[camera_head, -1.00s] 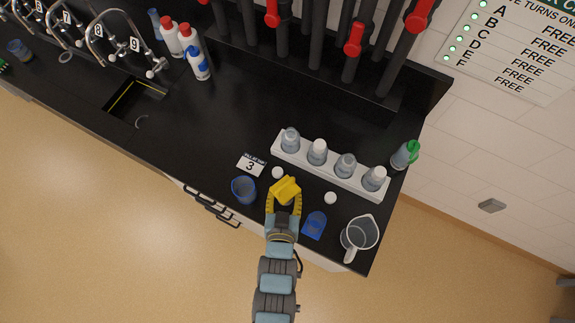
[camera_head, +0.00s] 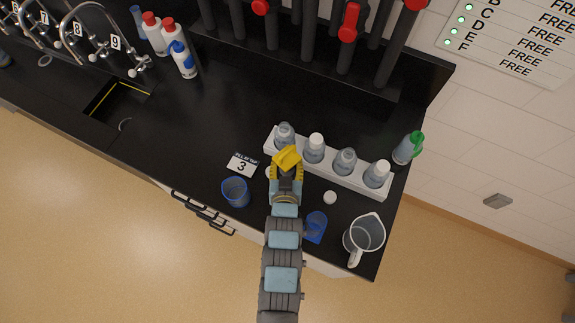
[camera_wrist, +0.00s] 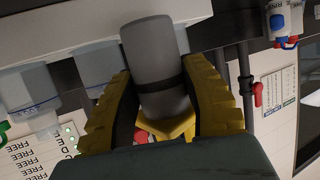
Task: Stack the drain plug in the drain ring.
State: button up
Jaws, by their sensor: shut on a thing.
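My gripper (camera_head: 287,168) is shut on a yellow piece (camera_head: 287,157), above the counter near the left end of the bottle rack. In the wrist view, the yellow piece (camera_wrist: 168,130) sits between the two yellow fingers. A grey cylinder (camera_wrist: 154,55) with a dark band stands out past it. It looks like part of the held plug, but I cannot tell for sure. I cannot tell which is the drain ring.
A white rack (camera_head: 334,171) of several bottles stands just right of my gripper. A blue cup (camera_head: 236,192), a card marked 3 (camera_head: 241,166) and a clear jug (camera_head: 364,236) are nearby. White bottles (camera_head: 174,47) stand behind the sink (camera_head: 116,100). The mid-counter is clear.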

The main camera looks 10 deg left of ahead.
aim_at(287, 175)
jog(key=shift+w+f, duration=0.4)
jog(key=shift+f, duration=1.7)
jog(key=shift+f, duration=0.1)
jog(key=o, duration=1.2)
jog(key=shift+c, duration=0.2)
jog(key=shift+s, duration=0.1)
jog(key=v, duration=1.1)
jog(key=shift+s, duration=0.1)
jog(key=shift+o, duration=0.9)
jog(key=shift+s+r, duration=0.25)
jog(key=shift+s, duration=0.05)
